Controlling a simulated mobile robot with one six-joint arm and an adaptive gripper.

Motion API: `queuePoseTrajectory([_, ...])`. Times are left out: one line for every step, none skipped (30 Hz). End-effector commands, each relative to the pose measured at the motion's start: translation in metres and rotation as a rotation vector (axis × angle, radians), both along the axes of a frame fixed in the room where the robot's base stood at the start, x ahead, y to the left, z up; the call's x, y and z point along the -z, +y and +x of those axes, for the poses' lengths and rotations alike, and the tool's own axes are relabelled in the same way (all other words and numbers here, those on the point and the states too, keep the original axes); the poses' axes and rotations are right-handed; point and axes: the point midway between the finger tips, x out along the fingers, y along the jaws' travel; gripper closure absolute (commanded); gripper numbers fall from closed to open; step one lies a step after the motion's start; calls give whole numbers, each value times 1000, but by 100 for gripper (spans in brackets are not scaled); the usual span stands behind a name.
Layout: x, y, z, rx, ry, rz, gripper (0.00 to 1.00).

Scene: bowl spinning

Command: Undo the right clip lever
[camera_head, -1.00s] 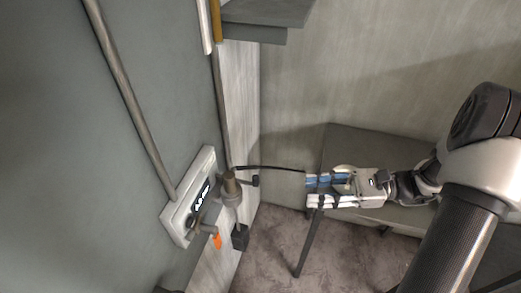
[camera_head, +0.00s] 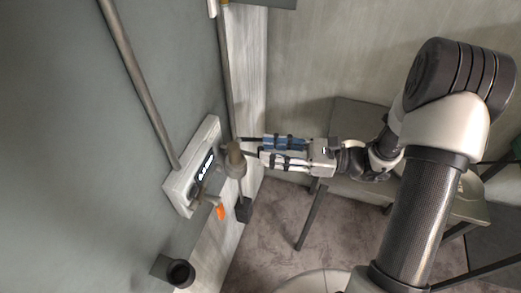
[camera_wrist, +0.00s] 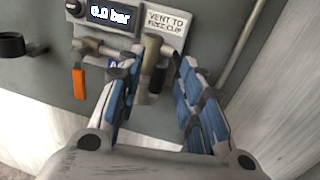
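A pale panel (camera_head: 178,190) on the grey wall reads 0.0 bar. On its right a brownish post (camera_head: 235,160) stands out, also in the wrist view (camera_wrist: 152,55). A lever with an orange end (camera_head: 221,212) hangs left of it; it shows in the wrist view (camera_wrist: 79,83). The frames do not show clearly which part is the right clip lever. My gripper (camera_head: 262,149) has blue-padded fingers. It is open, just right of the post in the head view. In the wrist view (camera_wrist: 160,60) the post appears between the fingertips, with no clear contact.
A sign (camera_wrist: 165,22) reads VENT TO FREE CUP. A dark round cup-like fitting (camera_head: 180,272) is on the wall below the panel. A long pipe (camera_head: 138,85) runs up the wall. A dark table (camera_head: 345,120) stands behind my arm.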

Motion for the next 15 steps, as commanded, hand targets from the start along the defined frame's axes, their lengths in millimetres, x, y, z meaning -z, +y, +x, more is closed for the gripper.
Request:
queuePoseTrajectory([1,9,1,-4,0,0,66])
queuePoseTrajectory([1,13,2,-4,0,0,66])
queuePoseTrajectory([1,18,3,-3,0,0,66])
queuePoseTrajectory([1,21,3,-3,0,-1,66])
queuePoseTrajectory([1,23,4,-2,0,-1,66])
queuePoseTrajectory([0,26,5,-1,0,-1,66])
queuePoseTrajectory([0,28,5,-1,0,-1,66])
queuePoseTrajectory([0,29,5,-1,0,-1,66])
queuePoseTrajectory([0,31,6,0,0,-1,66])
queuePoseTrajectory([0,31,6,0,0,-1,66])
queuePoseTrajectory([0,32,6,0,0,-1,66])
queuePoseTrajectory([0,32,6,0,0,-1,66])
queuePoseTrajectory([0,32,6,1,0,-1,66])
queuePoseTrajectory([0,32,6,1,0,-1,66])
queuePoseTrajectory([0,32,6,1,0,-1,66])
